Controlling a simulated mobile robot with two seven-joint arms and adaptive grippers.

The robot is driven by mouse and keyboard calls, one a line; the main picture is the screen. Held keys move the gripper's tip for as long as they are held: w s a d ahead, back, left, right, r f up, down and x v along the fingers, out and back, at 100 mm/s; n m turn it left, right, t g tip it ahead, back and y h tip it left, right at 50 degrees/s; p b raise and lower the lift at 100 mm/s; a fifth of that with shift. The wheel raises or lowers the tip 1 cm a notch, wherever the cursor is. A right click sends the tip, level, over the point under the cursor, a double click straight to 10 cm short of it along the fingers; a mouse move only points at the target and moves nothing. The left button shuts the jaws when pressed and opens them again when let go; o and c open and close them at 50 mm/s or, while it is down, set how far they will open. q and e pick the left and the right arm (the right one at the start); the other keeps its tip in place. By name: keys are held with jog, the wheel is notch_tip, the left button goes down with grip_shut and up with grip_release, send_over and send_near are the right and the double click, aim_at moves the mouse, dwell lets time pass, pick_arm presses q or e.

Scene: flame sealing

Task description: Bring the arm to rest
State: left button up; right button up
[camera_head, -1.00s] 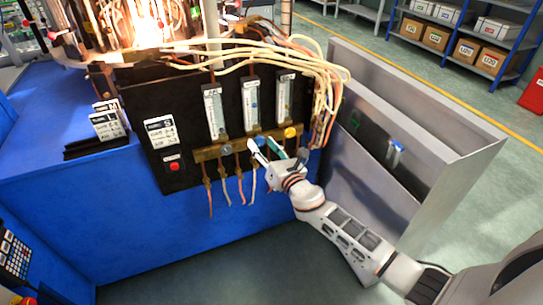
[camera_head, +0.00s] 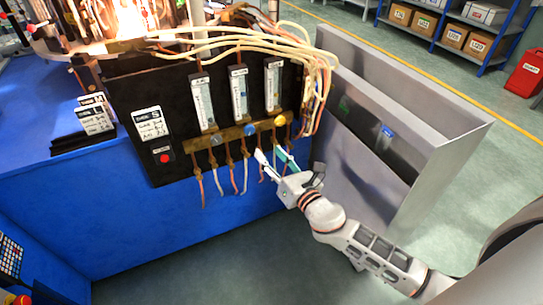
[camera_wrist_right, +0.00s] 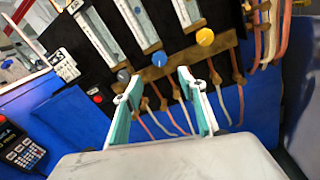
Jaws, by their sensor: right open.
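My right gripper (camera_head: 272,161) is open and empty in the head view, in front of the lower part of the black gas panel (camera_head: 180,105). Its two fingers with teal pads also show in the right wrist view (camera_wrist_right: 158,92), spread apart below the brass manifold (camera_wrist_right: 220,55). Nothing sits between the fingertips. My right arm (camera_head: 365,245) reaches in from the lower right. The grey knob (camera_wrist_right: 123,76), blue knob (camera_wrist_right: 159,59) and yellow knob (camera_wrist_right: 205,37) are beyond the fingers; none is held. My left gripper is not in view.
A grey metal bin (camera_head: 425,165) stands close beside my right arm. Hoses (camera_head: 233,180) hang below the panel near my fingers. Pale cables (camera_head: 250,42) loop above it, with a bright flame (camera_head: 130,18) at the top left. The blue bench (camera_head: 150,225) stands behind; floor is clear below.

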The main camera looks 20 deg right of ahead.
pick_arm(q)
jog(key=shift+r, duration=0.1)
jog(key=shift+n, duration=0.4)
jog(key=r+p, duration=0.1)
jog(key=p, duration=0.2)
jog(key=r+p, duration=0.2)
jog(key=p, duration=0.1)
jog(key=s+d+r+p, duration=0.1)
jog(key=p, duration=0.2)
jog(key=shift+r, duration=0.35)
pick_arm(e)
jog(key=s+a+f+m+g, duration=0.1)
jog(key=s+f+m, duration=0.3)
jog(key=s+m, duration=0.6)
jog(key=s+a+f+m+g, duration=0.2)
jog(key=s+f+m+g, duration=0.2)
jog(key=s+m, duration=0.6)
jog(key=s+a+f+m+g, duration=0.1)
jog(key=s+f+m, duration=0.4)
jog(key=s+m, duration=0.5)
jog(key=shift+s+a+g, duration=0.2)
jog(key=shift+s+g, duration=0.5)
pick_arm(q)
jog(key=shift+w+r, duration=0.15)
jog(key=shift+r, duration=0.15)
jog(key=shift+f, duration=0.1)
pick_arm(e)
jog(key=shift+f, duration=0.1)
